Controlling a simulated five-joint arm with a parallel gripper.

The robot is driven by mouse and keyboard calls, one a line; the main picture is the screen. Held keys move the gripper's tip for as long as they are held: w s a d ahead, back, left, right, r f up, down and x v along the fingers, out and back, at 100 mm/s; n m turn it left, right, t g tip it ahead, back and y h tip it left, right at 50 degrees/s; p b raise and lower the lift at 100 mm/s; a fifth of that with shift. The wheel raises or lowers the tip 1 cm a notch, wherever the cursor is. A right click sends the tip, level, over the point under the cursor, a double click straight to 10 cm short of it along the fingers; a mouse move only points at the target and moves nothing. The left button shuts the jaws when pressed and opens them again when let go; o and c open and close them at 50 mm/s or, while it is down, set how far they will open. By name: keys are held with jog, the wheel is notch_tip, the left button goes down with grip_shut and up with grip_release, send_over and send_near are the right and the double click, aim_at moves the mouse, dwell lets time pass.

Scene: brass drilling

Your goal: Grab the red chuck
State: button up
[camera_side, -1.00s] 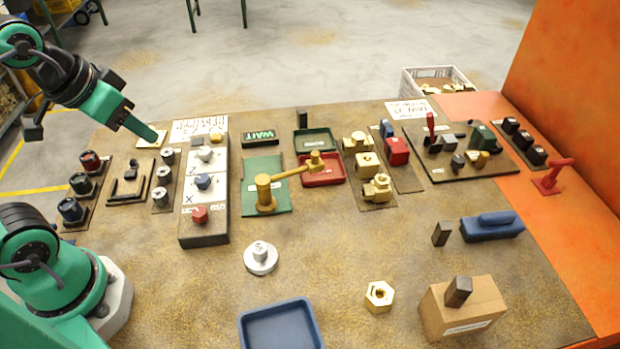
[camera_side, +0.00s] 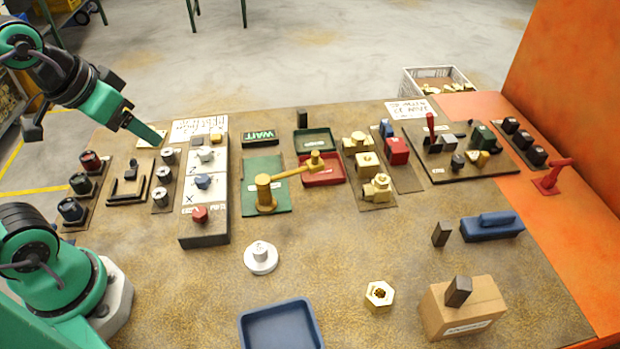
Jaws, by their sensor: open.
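The red chuck (camera_side: 91,162) stands upright in the back place of a dark rack at the left of the bench. A green chuck (camera_side: 81,184) and a blue chuck (camera_side: 71,210) stand in front of it in the same rack. My gripper (camera_side: 145,125) is open and empty, raised near the back left edge of the bench. It is up and to the right of the red chuck in the picture, apart from it. Its green finger points down to the right. The exact height above the bench is hard to tell.
A dark fixture (camera_side: 126,193) and a strip of grey knobs (camera_side: 160,197) stand right of the rack. Beyond is the control panel (camera_side: 205,240) with several knobs. A blue tray (camera_side: 243,325), a brass nut (camera_side: 379,296) and a cardboard box (camera_side: 480,310) are in front.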

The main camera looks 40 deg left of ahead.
jog(key=w+a+f+n+g+y, duration=0.1)
jog(key=w+a+f+n+g, duration=0.1)
jog(key=w+a+n, duration=0.35)
jog(key=n+g, duration=0.3)
jog(key=n, duration=1.8)
send_over(92, 163)
jog(key=a, duration=0.2)
jog(key=shift+h, duration=0.4)
jog(key=f, duration=0.8)
jog(key=w+f, duration=0.1)
jog(key=f, duration=0.3)
jog(key=shift+d+f, duration=0.15)
jog(key=shift+f, duration=0.1)
jog(key=shift+s+a+f+n+g, duration=0.25)
jog(key=shift+s+a+f+g, duration=0.05)
jog(key=shift+s+a+f, duration=0.1)
jog(key=shift+d+f, duration=0.1)
jog(key=shift+f, duration=1.15)
jog(key=shift+f, duration=0.1)
